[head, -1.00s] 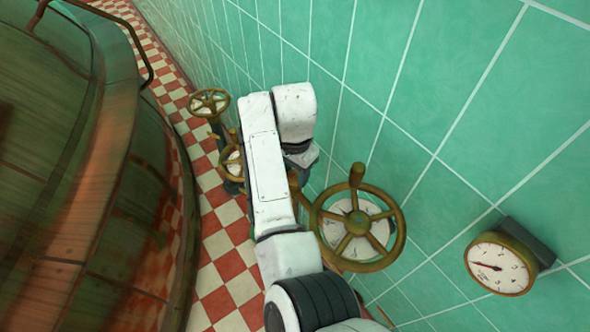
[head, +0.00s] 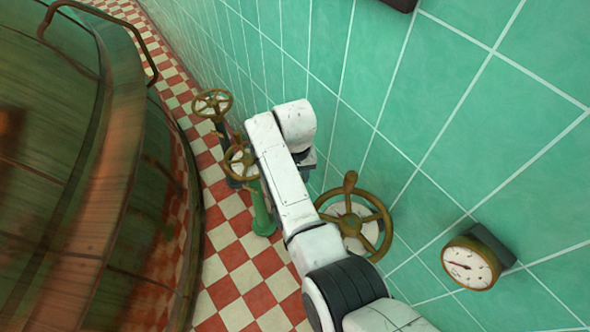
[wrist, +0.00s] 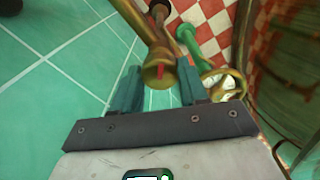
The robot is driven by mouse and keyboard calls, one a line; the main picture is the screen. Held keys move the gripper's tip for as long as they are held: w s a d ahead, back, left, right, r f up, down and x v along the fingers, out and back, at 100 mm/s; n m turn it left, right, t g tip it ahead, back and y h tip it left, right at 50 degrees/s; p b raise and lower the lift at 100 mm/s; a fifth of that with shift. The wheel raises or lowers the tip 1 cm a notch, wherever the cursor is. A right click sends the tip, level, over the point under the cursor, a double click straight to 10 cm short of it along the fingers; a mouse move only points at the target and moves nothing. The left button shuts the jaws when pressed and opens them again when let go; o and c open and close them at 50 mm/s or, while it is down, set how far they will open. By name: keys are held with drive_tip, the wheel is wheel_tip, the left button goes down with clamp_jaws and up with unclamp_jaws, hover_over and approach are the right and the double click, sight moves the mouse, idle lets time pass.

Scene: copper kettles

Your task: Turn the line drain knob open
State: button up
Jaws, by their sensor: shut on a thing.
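A brass knob (wrist: 160,76) with a red mark on its end sits between the teal fingertips of my gripper (wrist: 158,88) in the wrist view. My gripper is shut on it. I take it to be the line drain knob; no label is readable. A brass pipe runs away from it toward the top of the wrist view. In the head view my white arm reaches toward the tiled wall and hides the knob and my fingers.
A large brass handwheel (head: 371,203) and a round gauge (head: 468,265) are on the green tiled wall, right of my arm. Two smaller handwheels (head: 212,102) (head: 239,160) stand beyond it. A big copper kettle (head: 75,190) fills the left. Checkered floor (head: 235,265) lies between.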

drive_tip(key=n+p, duration=0.1)
drive_tip(key=n, duration=0.3)
drive_tip(key=shift+r+p, duration=0.15)
drive_tip(key=shift+p, duration=0.2)
drive_tip(key=shift+n+p, duration=0.35)
drive_tip(key=shift+n, duration=1.85)
drive_tip(key=o, duration=1.1)
drive_tip(key=shift+c, duration=0.2)
wheel_tip(320, 180, up, 11)
drive_tip(key=shift+f, duration=0.2)
